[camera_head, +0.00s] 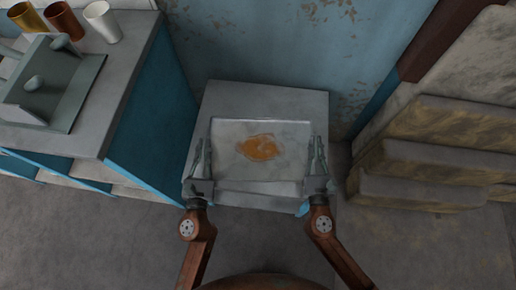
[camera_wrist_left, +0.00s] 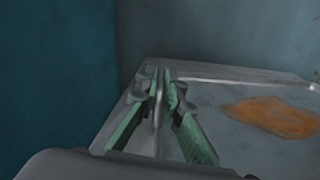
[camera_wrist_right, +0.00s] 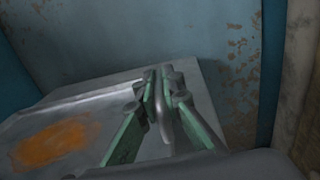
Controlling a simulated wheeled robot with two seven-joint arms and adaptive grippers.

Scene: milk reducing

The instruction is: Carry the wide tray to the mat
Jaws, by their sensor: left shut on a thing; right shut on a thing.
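The wide tray (camera_head: 285,169) is grey metal with an orange stain in its middle. It is over a low grey table or block (camera_head: 262,98) against the wall; I cannot tell whether it rests on it or is held just above. My left gripper (camera_head: 203,150) is shut on the tray's left edge, and the left wrist view shows its fingers (camera_wrist_left: 161,92) around the rim. My right gripper (camera_head: 318,148) is shut on the right edge, with its fingers (camera_wrist_right: 158,90) around the rim in the right wrist view. I make out no separate mat.
Stone-like steps (camera_head: 430,165) rise at the right. A peeling blue wall (camera_head: 262,40) is behind the block. Bare floor (camera_head: 110,235) lies in front.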

